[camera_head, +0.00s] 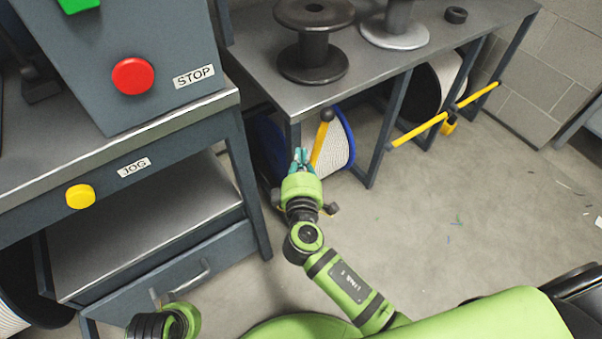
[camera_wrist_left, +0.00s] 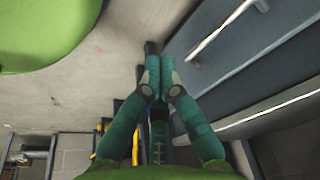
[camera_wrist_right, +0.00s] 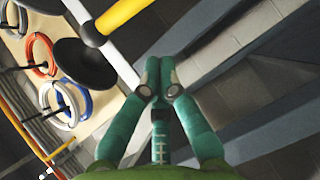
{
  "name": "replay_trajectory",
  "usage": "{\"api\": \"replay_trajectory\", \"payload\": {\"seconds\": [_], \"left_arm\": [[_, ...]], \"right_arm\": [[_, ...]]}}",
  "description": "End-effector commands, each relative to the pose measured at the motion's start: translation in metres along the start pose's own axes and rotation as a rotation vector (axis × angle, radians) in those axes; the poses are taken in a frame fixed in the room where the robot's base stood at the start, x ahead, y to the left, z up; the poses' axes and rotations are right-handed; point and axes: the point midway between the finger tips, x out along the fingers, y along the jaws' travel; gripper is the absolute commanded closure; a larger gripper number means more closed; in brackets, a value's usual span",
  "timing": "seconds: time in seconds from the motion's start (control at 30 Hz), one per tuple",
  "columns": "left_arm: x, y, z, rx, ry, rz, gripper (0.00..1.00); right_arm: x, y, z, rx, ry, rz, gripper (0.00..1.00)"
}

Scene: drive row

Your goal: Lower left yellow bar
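The left yellow bar (camera_head: 320,143) stands steeply tilted up in front of the blue-rimmed reel, with a black knob at its top. It also shows at the top of the right wrist view (camera_wrist_right: 124,17), its black end towards the fingers. My right gripper (camera_head: 300,157) is just left of the bar in the head view; its teal fingertips (camera_wrist_right: 158,78) meet with nothing visible between them. The bar lies apart from them in the right wrist view. My left gripper (camera_wrist_left: 160,75) is shut and empty near a grey drawer front; its fingers are out of the head view.
The right yellow bar (camera_head: 442,116) lies lowered across its bay. A bench (camera_head: 375,70) with spools stands above the reels. The console with the red STOP button (camera_head: 132,76) and yellow JOG button (camera_head: 80,196) is at left.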

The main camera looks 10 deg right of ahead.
Motion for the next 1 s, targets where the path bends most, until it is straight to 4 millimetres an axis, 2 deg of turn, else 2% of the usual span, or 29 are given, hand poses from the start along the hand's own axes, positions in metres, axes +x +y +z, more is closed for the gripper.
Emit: {"api": "replay_trajectory", "payload": {"seconds": [0.1, 0.3, 0.93, 1.0], "left_arm": [[-0.005, 0.000, -0.002, -0.001, 0.007, -0.001, 1.00], [-0.007, -0.001, -0.002, -0.001, 0.005, -0.001, 1.00], [-0.011, -0.001, -0.003, -0.002, 0.009, -0.001, 1.00], [-0.004, 0.000, 0.000, 0.001, 0.004, -0.001, 1.00]], "right_arm": [[0.023, -0.001, 0.004, -0.004, -0.001, 0.001, 1.00], [0.040, -0.001, 0.023, -0.002, 0.001, 0.000, 1.00], [0.046, 0.001, 0.031, 0.009, 0.000, -0.008, 1.00], [0.048, 0.002, 0.035, 0.021, 0.000, -0.016, 1.00]]}}
